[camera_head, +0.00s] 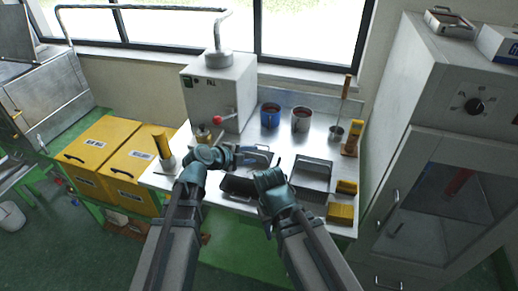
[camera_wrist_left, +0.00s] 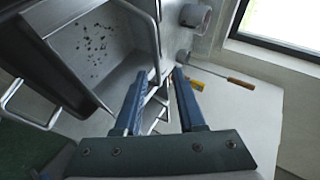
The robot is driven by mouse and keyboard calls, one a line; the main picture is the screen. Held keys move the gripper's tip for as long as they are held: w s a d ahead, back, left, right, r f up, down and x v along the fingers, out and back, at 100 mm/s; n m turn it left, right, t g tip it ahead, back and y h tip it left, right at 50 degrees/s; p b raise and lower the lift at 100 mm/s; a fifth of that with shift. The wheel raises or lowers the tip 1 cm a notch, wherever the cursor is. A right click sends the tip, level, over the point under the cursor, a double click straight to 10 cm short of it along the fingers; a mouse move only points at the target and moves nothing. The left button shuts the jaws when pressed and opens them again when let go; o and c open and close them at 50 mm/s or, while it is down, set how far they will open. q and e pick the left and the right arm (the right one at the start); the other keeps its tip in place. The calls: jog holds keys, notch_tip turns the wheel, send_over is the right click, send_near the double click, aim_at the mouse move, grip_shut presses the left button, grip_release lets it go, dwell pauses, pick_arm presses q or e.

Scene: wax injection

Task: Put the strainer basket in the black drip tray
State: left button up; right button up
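A grey rectangular open vessel (camera_head: 325,163) stands on the right part of the steel table. It seems to be the strainer basket; I cannot be sure. A grey metal vessel with dark specks on its floor and loop handles shows in the left wrist view (camera_wrist_left: 85,45). A dark flat shape (camera_head: 238,186) lies beside my right wrist; I cannot tell whether it is the black drip tray. My left gripper (camera_head: 268,157) points right above the table. Its blue fingers stand apart in the left wrist view (camera_wrist_left: 160,80). My right gripper's fingers cannot be made out.
A white machine (camera_head: 215,95) stands at the back left. Yellow boxes (camera_head: 90,150) stand left of the table.

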pick_arm(q)
jog(key=p+v, duration=0.2)
jog(key=v, duration=0.3)
jog(key=s+d+f+n+g+y, duration=0.1)
jog(key=s+f+n, duration=0.1)
jog(key=s, duration=0.1)
jog(key=s+d+f+n+g+y, duration=0.1)
jog(key=s+f+n+g, duration=0.1)
jog(key=s+f+n, duration=0.1)
jog(key=s+d+f+n+g, duration=0.1)
jog(key=s+f+n+g, duration=0.1)
jog(key=s, duration=0.1)
jog(key=shift+s+d+f+n+y, duration=0.1)
jog(key=shift+f+n+y, duration=0.1)
jog(key=shift+n+y, duration=0.15)
jog(key=s+a+f+n+g+y, duration=0.1)
jog(key=s+a+n+g+y, duration=0.1)
jog(key=n, duration=0.4)
jog(key=s+a+f+n+g+y, duration=0.1)
jog(key=s+a+f+n+y, duration=0.1)
jog(key=s+n+y, duration=0.3)
jog(key=shift+s+a+n+g, duration=0.4)
jog(key=shift+s+n, duration=0.35)
jog(key=shift+s, duration=0.4)
